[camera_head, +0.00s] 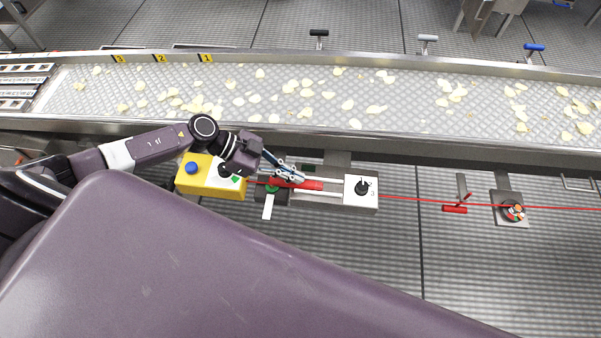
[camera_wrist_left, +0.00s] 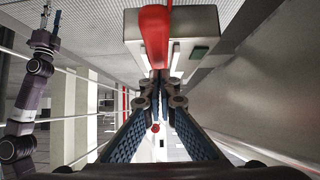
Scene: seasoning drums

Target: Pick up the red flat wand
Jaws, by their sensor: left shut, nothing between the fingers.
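A red flat piece (camera_head: 312,184), which looks like the wand, lies beside the white box with a black knob. My left gripper (camera_head: 288,173) is directly over its left end in the head view. In the left wrist view a red rounded end (camera_wrist_left: 154,35) stands just beyond my fingertips (camera_wrist_left: 160,82). The fingers converge with nothing held between them. Whether they touch the red piece I cannot tell. A purple arm with a small blue tip (camera_wrist_left: 57,20) shows at the left of the wrist view; its jaw state is too small to read.
A yellow box (camera_head: 211,177) with a blue button sits left of my gripper. The white knob box (camera_head: 361,194) is to the right. A red line crosses rightward past a red-handled lever (camera_head: 455,209). The conveyor (camera_head: 330,126) with chips runs behind.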

